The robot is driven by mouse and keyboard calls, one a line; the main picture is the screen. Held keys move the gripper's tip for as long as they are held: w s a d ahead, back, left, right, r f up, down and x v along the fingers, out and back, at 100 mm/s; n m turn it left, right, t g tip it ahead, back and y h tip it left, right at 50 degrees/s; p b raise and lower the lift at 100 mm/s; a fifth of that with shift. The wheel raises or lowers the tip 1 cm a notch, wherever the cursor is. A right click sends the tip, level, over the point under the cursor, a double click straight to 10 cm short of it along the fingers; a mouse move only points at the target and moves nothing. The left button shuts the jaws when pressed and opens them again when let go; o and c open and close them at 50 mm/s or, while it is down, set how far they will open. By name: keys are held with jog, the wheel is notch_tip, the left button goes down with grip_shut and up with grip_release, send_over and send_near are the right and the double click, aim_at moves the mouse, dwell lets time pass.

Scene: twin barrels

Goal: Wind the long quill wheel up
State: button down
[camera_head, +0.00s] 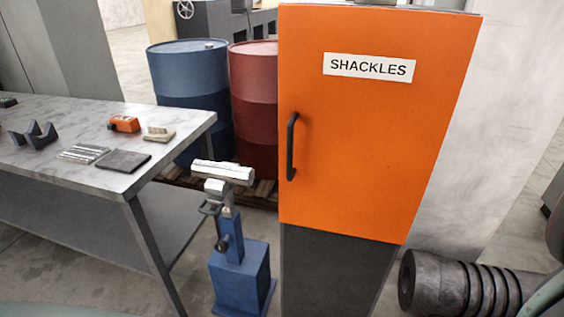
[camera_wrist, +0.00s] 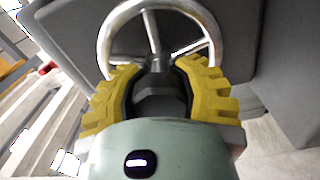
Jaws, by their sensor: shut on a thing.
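In the wrist view a silver spoked handwheel (camera_wrist: 103,42) fills the top middle, in front of a grey machine body. My gripper (camera_wrist: 160,66) reaches in from below, with its yellow ridged fingers on either side of the wheel's hub area. It is shut on the wheel; the fingers hide the lower rim, and I cannot tell exactly which part they grip. In the head view a small pale handwheel (camera_head: 185,9) shows on a grey machine at the top left; I cannot tell whether it is the same wheel. My gripper is outside the head view.
The head view shows an orange cabinet (camera_head: 375,150) labelled SHACKLES, a blue barrel (camera_head: 190,85), a red barrel (camera_head: 254,100), a workbench (camera_head: 60,190) and a blue stand (camera_head: 240,275). Grey machine panels (camera_wrist: 275,80) flank the wheel closely.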

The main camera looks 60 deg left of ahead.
jog(key=shift+w+a+r+m, duration=0.15)
jog(key=shift+r+m, duration=0.3)
jog(key=shift+m, duration=0.35)
jog(key=shift+r, duration=0.1)
jog(key=c, duration=1.2)
grip_release()
jog(key=shift+c, duration=0.2)
jog(key=o, duration=0.4)
jog(key=shift+a+f, duration=0.2)
jog(key=shift+f, duration=0.05)
jog(key=o, duration=0.4)
jog(key=shift+d+f, duration=0.1)
jog(key=shift+f, duration=0.1)
jog(key=shift+s, duration=0.2)
jog(key=v, duration=0.7)
jog(key=shift+s, duration=0.15)
